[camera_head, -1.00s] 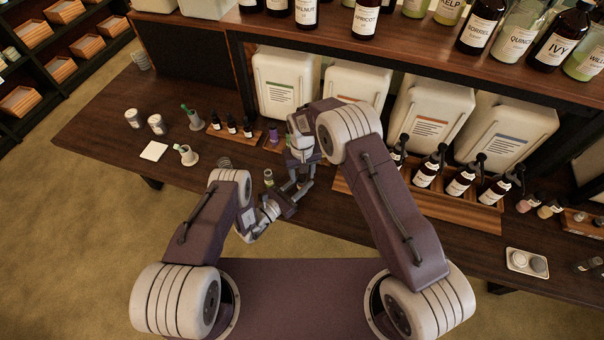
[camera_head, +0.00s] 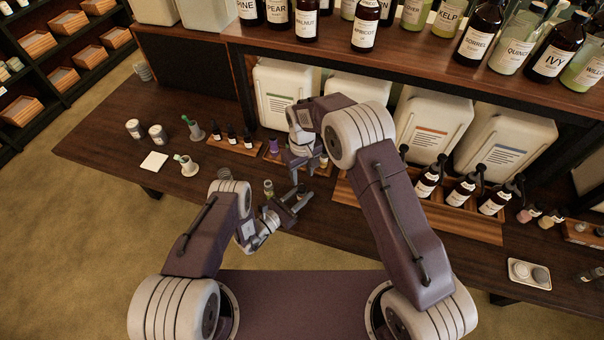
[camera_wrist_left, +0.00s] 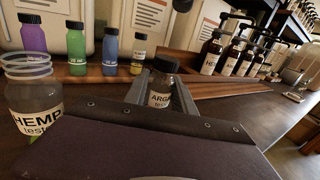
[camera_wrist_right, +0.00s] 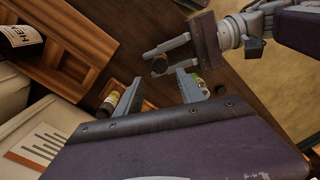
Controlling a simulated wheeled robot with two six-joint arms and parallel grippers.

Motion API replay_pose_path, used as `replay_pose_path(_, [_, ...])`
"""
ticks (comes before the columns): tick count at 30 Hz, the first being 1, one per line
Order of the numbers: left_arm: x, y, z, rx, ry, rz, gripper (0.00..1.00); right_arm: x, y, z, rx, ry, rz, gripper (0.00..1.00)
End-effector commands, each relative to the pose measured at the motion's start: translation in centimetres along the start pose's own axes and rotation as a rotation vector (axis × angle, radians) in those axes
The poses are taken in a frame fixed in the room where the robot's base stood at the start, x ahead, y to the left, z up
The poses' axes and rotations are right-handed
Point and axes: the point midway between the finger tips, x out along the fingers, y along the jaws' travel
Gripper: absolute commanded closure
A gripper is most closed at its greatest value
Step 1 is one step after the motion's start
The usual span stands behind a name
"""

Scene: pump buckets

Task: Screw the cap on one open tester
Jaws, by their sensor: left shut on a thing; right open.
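My left gripper (camera_head: 303,193) is shut on a small clear tester bottle labelled ARGAN (camera_wrist_left: 160,98), held upright between its fingers. A black cap (camera_wrist_left: 166,64) sits on top of this bottle. An open-necked tester labelled HEMP (camera_wrist_left: 36,112) stands to its left in the left wrist view, and it shows beside the left gripper in the head view (camera_head: 268,187). My right gripper (camera_wrist_right: 158,77) is open and empty, behind and above the left gripper in the head view (camera_head: 302,167). Its fingers are apart from the ARGAN bottle.
Behind stands a wooden tray (camera_wrist_left: 190,88) with purple (camera_wrist_left: 34,38), green (camera_wrist_left: 76,42), blue (camera_wrist_left: 110,50) and yellow (camera_wrist_left: 138,54) capped bottles. Brown pump bottles (camera_head: 462,189) stand to the right, large white canisters (camera_head: 432,125) behind.

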Motion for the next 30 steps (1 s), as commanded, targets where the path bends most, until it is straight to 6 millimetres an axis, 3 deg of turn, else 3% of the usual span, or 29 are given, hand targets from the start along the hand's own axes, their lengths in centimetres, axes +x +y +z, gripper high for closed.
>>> replay_pose_path(6, [0.0, 0.0, 0.0, 0.0, 0.0, 0.0, 1.0, -1.5, 0.0, 0.1, -0.239, -0.001, -0.001, 0.55])
replay_pose_path(16, [0.0, 0.0, 0.0, 0.0, 0.0, 0.0, 1.0, -1.1, 0.0, 0.1, -0.247, -0.002, -0.001, 0.55])
replay_pose_path(30, [0.0, 0.0, 0.0, 0.0, 0.0, 0.0, 1.0, 5.7, 0.0, 0.1, -0.245, -0.003, -0.001, 0.55])
